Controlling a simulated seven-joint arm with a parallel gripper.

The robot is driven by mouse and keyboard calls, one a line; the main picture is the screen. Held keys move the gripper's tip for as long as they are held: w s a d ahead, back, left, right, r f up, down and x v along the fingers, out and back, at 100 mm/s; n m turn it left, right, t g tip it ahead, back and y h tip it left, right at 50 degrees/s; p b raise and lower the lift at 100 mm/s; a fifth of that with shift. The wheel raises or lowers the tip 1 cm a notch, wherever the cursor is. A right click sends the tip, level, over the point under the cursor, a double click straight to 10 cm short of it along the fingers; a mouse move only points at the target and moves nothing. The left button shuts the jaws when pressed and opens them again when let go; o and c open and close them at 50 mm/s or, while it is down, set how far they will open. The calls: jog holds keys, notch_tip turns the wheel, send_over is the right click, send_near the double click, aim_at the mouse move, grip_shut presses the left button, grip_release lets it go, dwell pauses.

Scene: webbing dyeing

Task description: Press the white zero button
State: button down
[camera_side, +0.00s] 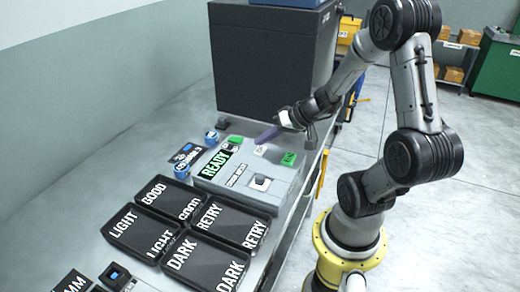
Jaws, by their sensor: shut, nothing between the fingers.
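A grey control box (240,190) stands on the bench in the middle of the camera_side view. A small white square with a dark mark (261,150) on its top looks like the zero button; its label is too small to read. My gripper (286,119) is shut and empty, at the far right of the box's top, behind and to the right of that white square. A thin purple piece (266,134) shows just left of the fingers; I cannot tell whether they touch it. The green display (216,163) reads READY.
A big dark cabinet (262,65) stands close behind my gripper. Black trays labelled GOOD, LIGHT, RETRY and DARK (190,207) fill the bench in front.

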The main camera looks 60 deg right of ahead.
notch_tip(320, 180, up, 5)
dwell(0.6)
dwell(0.4)
jog(key=w+a+r+n+y, duration=0.2)
jog(key=a+r+n, duration=0.4)
jog(key=a, duration=0.5)
jog(key=s+a+r+n+g+y, duration=0.1)
jog(key=s+a+r+n+g, duration=0.2)
jog(key=s+a, duration=0.45)
jog(key=s+d+m+h, duration=0.1)
jog(key=s+d+h, duration=0.2)
jog(key=s, duration=0.4)
jog(key=shift+f+g+h, duration=0.3)
jog(key=shift+f+h, duration=0.1)
jog(key=shift+h, duration=0.1)
